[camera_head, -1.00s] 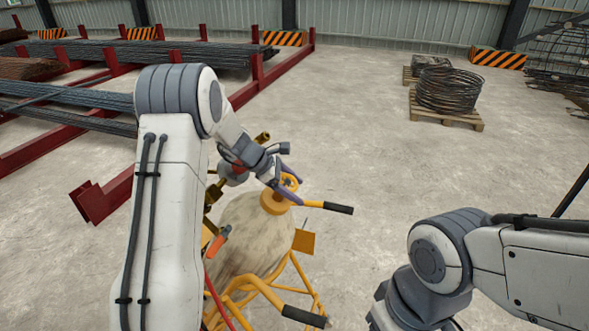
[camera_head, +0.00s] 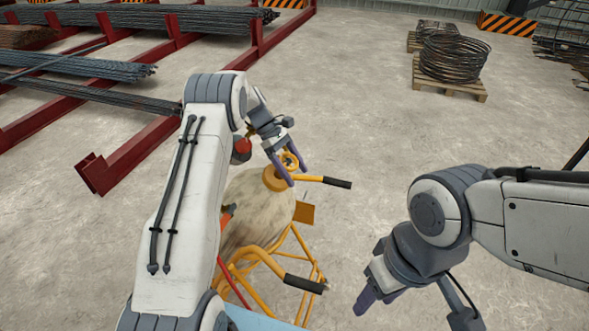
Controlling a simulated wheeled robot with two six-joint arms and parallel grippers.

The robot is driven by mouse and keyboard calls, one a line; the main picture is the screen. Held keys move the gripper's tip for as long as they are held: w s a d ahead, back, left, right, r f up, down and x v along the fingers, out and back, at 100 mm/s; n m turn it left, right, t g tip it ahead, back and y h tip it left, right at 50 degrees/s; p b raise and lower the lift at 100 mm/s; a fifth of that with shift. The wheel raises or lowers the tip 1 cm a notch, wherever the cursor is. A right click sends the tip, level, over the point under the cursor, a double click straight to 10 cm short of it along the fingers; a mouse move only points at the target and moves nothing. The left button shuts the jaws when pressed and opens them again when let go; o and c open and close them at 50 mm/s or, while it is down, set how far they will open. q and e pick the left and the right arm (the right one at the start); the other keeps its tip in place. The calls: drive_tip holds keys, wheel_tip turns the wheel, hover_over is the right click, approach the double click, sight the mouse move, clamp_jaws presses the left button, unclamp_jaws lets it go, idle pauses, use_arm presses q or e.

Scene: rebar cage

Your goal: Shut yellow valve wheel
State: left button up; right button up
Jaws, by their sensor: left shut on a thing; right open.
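The yellow valve wheel (camera_head: 290,160) sits on top of a pale, worn gas cylinder (camera_head: 255,207) held in a yellow trolley frame (camera_head: 262,262). My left gripper (camera_head: 288,168) reaches it from the upper left and is shut on the wheel, with its purple fingers on either side of the rim. My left arm hides part of the cylinder's left side and fittings. My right gripper (camera_head: 366,300) is open and empty over the floor, lower right of the cylinder and apart from it; one finger shows clearly.
The trolley's black-gripped handles stick out right, at the upper handle (camera_head: 336,183) and lower handle (camera_head: 304,284). Red steel racks (camera_head: 130,165) with rebar bundles stand at left. A pallet with coiled wire (camera_head: 452,58) stands at the back right. The floor between is clear.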

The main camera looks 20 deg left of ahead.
sight(286, 158)
use_arm(q)
drive_tip(key=shift+d, duration=0.1)
idle(0.3)
drive_tip(key=o, duration=1.2)
drive_tip(key=shift+c, duration=0.2)
drive_tip(key=shift+w+a+r+b, duration=0.1)
drive_tip(key=shift+a+r+b, duration=0.05)
drive_tip(key=shift+a+b, duration=0.15)
drive_tip(key=b+v, duration=0.3)
drive_tip(key=v, duration=0.1)
drive_tip(key=shift+w+a+r, duration=0.1)
drive_tip(key=shift+w+a, duration=0.05)
drive_tip(key=shift+a, duration=0.05)
drive_tip(key=v, duration=0.3)
drive_tip(key=shift+r, duration=0.45)
drive_tip(key=shift+v, duration=0.8)
drive_tip(key=shift+d, duration=0.1)
